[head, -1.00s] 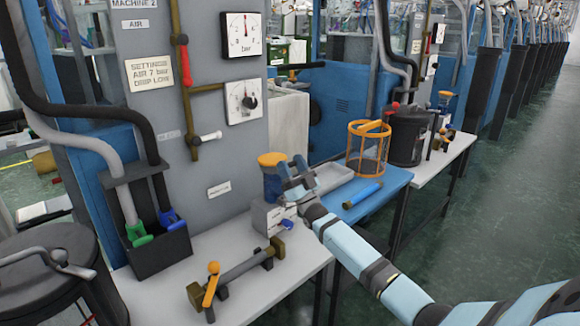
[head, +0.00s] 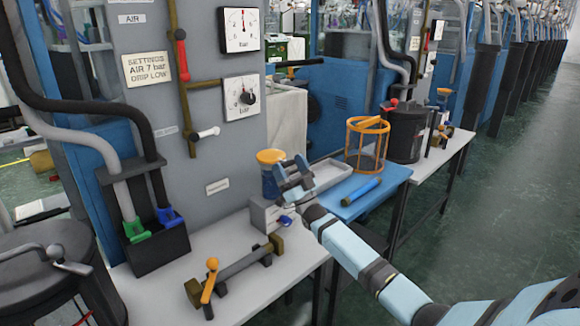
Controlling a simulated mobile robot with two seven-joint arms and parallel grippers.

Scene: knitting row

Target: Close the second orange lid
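A blue jar (head: 270,183) with an orange-yellow lid-like top (head: 270,157) stands by the grey machine panel. My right gripper (head: 291,172) is just in front and to the right of it, overlapping its right side in the picture. Whether they touch cannot be told. The gripper's fingers are small and seen at an angle, so their opening is unclear. Farther back, an orange wire basket (head: 367,147) with an orange rim stands on the blue table. Which of these orange parts is the second lid is unclear. My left gripper is out of view.
A grey box (head: 266,215) sits below the jar on the white bench (head: 190,290). A rod on brackets (head: 240,265) with an orange lever lies in front. Open floor lies right.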

